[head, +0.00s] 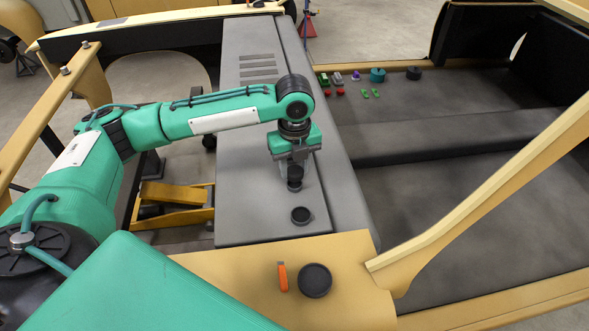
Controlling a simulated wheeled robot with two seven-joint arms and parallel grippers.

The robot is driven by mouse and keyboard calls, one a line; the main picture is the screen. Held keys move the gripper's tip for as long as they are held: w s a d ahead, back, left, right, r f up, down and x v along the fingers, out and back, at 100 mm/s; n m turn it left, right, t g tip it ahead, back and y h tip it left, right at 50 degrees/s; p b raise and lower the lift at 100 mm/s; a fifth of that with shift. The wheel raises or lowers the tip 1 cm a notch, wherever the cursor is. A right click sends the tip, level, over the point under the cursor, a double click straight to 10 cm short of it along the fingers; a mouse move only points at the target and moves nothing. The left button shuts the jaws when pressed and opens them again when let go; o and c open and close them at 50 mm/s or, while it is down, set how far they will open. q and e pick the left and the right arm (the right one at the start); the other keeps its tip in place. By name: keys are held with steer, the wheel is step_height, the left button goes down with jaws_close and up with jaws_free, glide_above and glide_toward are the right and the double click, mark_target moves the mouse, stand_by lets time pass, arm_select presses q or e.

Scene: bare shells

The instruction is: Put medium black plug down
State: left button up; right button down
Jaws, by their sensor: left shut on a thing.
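My left gripper (294,177) points down over the grey panel (250,195) and is shut on a black plug (295,184), taken to be the medium black plug. The plug is low between the fingertips, near the panel; I cannot tell whether it touches it. The fingers partly hide it. A second round black plug (301,215) lies on the same panel, just nearer to me. A larger round black plug (314,280) lies on the yellow body panel in front. My right gripper is not in view.
An orange piece (282,277) lies beside the large plug. Small coloured parts, a teal round part (377,75) and a black round part (414,73) sit on the dark floor at the back right. A yellow body rail (480,190) crosses the right side. The grey panel left of the gripper is clear.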

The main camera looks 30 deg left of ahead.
arm_select(q)
step_height(320, 180, down, 2)
steer(key=shift+f, duration=0.2)
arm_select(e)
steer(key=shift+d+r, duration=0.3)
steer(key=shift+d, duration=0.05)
arm_select(q)
steer(key=shift+f, duration=0.2)
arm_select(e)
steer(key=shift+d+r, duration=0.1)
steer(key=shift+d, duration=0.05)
arm_select(q)
steer(key=o, duration=1)
steer(key=shift+c, duration=0.2)
